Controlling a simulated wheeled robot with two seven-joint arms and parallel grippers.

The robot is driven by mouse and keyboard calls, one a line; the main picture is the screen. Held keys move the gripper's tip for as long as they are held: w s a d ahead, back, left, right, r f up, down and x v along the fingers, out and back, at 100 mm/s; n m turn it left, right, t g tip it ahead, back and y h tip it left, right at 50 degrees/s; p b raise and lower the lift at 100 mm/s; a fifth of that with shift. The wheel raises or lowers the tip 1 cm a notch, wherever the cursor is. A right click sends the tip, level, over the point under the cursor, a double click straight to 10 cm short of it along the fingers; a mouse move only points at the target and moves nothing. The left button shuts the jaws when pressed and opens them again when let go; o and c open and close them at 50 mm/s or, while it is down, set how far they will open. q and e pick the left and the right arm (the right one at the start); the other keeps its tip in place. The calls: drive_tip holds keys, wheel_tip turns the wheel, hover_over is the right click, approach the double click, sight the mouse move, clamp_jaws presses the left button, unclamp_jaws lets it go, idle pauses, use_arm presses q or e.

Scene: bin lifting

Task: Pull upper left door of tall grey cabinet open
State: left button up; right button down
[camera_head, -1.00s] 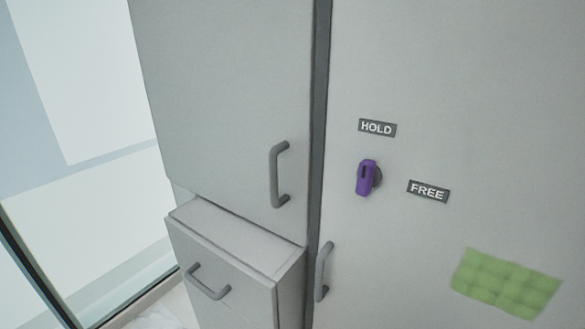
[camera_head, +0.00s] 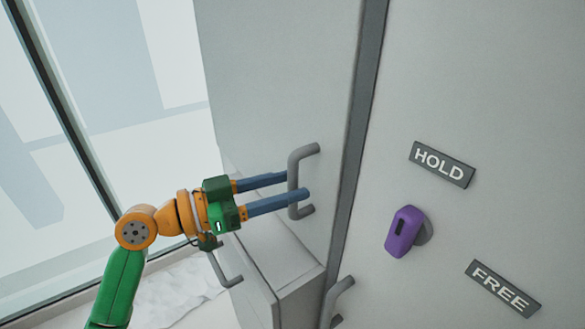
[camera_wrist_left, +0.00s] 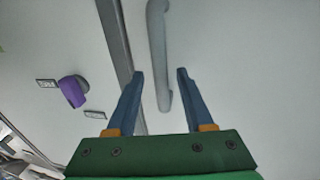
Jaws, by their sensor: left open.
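The upper left door (camera_head: 270,90) of the tall grey cabinet looks shut, flush beside the dark vertical seam. Its grey bar handle (camera_head: 293,180) stands upright near the door's right edge. My left gripper (camera_head: 296,184) comes in from the left with two blue fingers, open, its tips at the handle in the head view. In the left wrist view the handle (camera_wrist_left: 158,55) runs down between the two spread fingers (camera_wrist_left: 160,73), with a gap on both sides. I cannot tell how deep the handle sits between them. My right gripper is not in view.
A purple knob (camera_head: 402,232) sits on the right panel between a HOLD label (camera_head: 441,165) and a FREE label (camera_head: 502,288). A lower drawer unit (camera_head: 265,255) juts out below the door. Another handle (camera_head: 338,300) is near the bottom. A glass wall stands at left.

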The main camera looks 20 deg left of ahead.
use_arm(q)
drive_tip(key=shift+f+x, duration=0.2)
drive_tip(key=shift+x, duration=0.85)
drive_tip(key=shift+s+a, duration=0.15)
drive_tip(key=shift+a, duration=0.1)
clamp_jaws()
